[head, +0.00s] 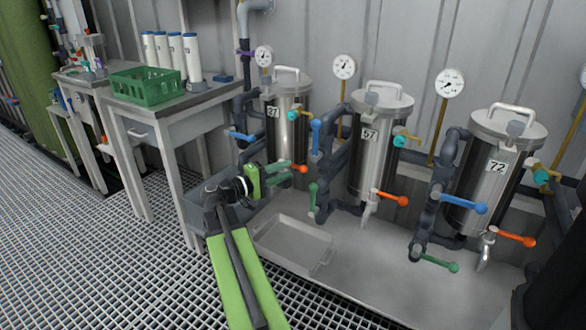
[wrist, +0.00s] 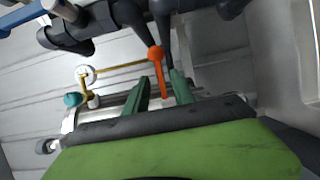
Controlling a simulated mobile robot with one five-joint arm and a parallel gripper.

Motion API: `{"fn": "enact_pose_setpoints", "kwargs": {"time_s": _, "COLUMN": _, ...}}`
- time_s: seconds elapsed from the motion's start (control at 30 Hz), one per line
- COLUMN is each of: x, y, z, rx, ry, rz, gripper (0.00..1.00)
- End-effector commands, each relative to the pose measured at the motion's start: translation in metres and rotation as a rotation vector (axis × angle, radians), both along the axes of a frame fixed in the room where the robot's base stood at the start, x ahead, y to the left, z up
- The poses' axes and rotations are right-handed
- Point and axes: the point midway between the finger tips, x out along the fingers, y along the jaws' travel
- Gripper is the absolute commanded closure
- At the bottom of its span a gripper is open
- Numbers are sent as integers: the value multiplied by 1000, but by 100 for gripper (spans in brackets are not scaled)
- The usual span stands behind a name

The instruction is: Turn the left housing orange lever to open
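The left housing (head: 288,122) is a steel vessel with a handled lid and a label that seems to read 27. Its orange lever (head: 302,169) sticks out low on the front, pointing right. My gripper (head: 288,171) is at this lever, with its green fingers around the lever's near part. In the wrist view the orange lever (wrist: 156,58) shows its ball end beyond the fingertips, and its shaft runs between the two fingers of my gripper (wrist: 159,77). The fingers are apart, with a gap visible beside the shaft. The lever's pivot is hidden.
The middle housing (head: 370,150) and right housing (head: 485,185) have their own orange levers. A blue lever (head: 315,136) and a green lever (head: 313,197) are close right of my gripper. A shallow tray (head: 290,246) lies below. A table with a green crate (head: 147,88) stands left.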

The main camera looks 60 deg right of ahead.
Motion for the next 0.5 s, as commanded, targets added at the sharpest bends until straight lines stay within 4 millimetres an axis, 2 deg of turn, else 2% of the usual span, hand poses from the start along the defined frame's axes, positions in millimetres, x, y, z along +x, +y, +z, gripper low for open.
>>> {"fn": "enact_pose_setpoints", "kwargs": {"time_s": 0.03, "x": -4, "y": -11, "z": 0, "rx": 0, "ry": 0, "rz": -2, "gripper": 70}}
{"fn": "enact_pose_setpoints", "kwargs": {"time_s": 0.2, "x": -13, "y": -33, "z": 0, "rx": 0, "ry": 0, "rz": -1, "gripper": 70}}
{"fn": "enact_pose_setpoints", "kwargs": {"time_s": 0.5, "x": -17, "y": -39, "z": 0, "rx": 0, "ry": 0, "rz": 0, "gripper": 70}}
